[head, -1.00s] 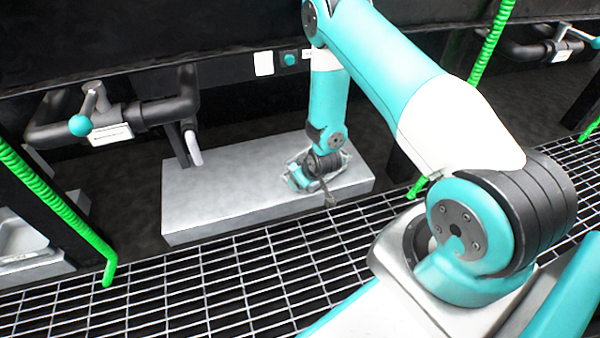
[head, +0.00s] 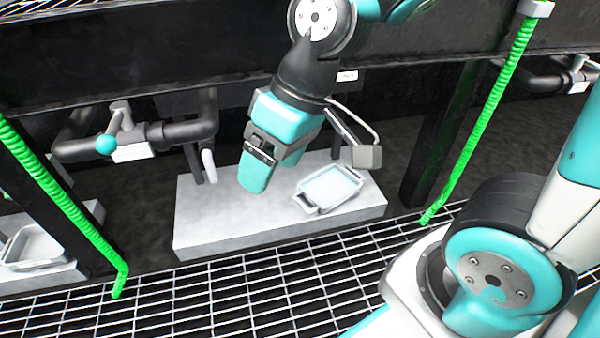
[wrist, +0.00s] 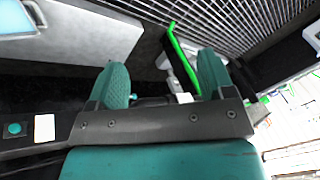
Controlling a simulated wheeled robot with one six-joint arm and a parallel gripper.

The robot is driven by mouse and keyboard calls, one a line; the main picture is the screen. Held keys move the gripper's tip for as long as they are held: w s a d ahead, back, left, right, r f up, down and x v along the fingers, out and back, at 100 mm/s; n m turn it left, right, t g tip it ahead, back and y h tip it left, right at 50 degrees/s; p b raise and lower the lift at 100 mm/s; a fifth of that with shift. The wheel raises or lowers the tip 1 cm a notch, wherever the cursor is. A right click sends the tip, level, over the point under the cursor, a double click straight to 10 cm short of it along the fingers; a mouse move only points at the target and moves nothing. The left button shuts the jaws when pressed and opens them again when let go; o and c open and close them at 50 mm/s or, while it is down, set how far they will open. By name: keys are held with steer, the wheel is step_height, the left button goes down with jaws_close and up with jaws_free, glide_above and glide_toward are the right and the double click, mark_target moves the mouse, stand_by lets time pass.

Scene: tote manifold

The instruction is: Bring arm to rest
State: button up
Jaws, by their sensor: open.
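My gripper (head: 268,172) is in the upper middle of the head view, raised above the grey block and pointing down and left. Its teal fingers stand apart with nothing between them in the wrist view (wrist: 163,85). A small grey tray (head: 318,204) with a pale, light-blue inside sits on the right part of the grey block (head: 215,225). The tray is below and to the right of my gripper, apart from it.
A pipe with a teal-knobbed valve handle (head: 106,144) is at left. Green hoses run down at left (head: 60,190) and right (head: 480,120). A black beam (head: 180,60) crosses behind my arm. Another tray (head: 35,245) is at far left. The grating (head: 240,285) is clear.

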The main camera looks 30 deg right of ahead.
steer(key=s+r+n+g, duration=0.1)
steer(key=s+r, duration=0.1)
steer(key=s, duration=0.4)
steer(key=shift+s+r, duration=0.3)
steer(key=shift+s, duration=0.05)
steer(key=shift+r, duration=0.1)
step_height(320, 180, up, 48)
steer(key=p, duration=4.8)
